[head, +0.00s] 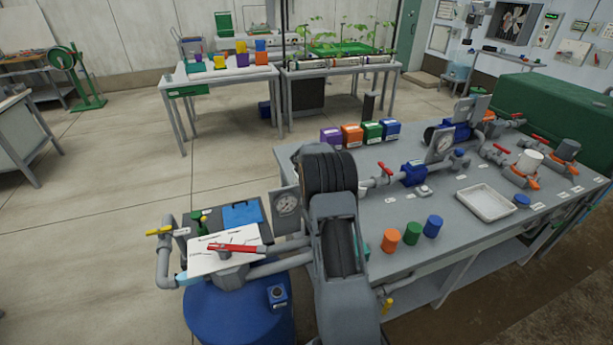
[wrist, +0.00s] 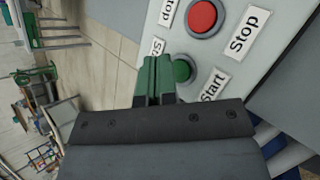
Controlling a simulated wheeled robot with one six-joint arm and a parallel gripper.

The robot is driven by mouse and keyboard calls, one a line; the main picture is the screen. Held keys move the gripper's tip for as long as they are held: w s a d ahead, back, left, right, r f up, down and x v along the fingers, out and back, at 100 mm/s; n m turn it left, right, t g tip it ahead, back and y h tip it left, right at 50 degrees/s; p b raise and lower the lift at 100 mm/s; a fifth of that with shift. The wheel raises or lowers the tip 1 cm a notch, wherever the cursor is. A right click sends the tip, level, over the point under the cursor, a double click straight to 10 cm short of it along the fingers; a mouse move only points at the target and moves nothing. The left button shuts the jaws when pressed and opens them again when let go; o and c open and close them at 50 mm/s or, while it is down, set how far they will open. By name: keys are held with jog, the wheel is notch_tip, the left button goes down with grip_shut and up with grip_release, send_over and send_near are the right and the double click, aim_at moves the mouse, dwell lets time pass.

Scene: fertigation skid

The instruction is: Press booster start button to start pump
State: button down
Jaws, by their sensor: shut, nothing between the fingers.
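The green start button (wrist: 183,70) shows in the wrist view on a pale grey panel (wrist: 268,20), with a "Start" label (wrist: 213,87) beside it. A red stop button (wrist: 203,18) with a "Stop" label (wrist: 243,32) sits above it on the same panel. My gripper (wrist: 157,63) is shut and empty, its green fingertips just left of the start button in the picture. The fingers partly cover the button's left side and a label there. I cannot tell whether they touch the button. In the head view my arm hides the gripper, and I cannot make out the button panel.
A grey skid table (head: 415,268) carries pipes, valves, a white tray (head: 486,204) and several coloured containers. A blue barrel (head: 235,310) with papers and a red-handled valve (head: 236,249) above it stands left of my arm. Open floor (head: 110,200) lies further left.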

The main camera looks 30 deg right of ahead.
jog(key=shift+f, duration=0.2)
jog(key=shift+f+b, duration=0.25)
jog(key=shift+b, duration=0.1)
jog(key=shift+f+b, duration=0.3)
jog(key=shift+f, duration=0.1)
dwell(0.8)
jog(key=shift+r, duration=0.2)
jog(key=shift+r+p, duration=0.65)
jog(key=shift+p, duration=0.25)
jog(key=shift+r, duration=0.15)
notch_tip(320, 180, up, 5)
jog(key=p, duration=0.5)
dwell(0.7)
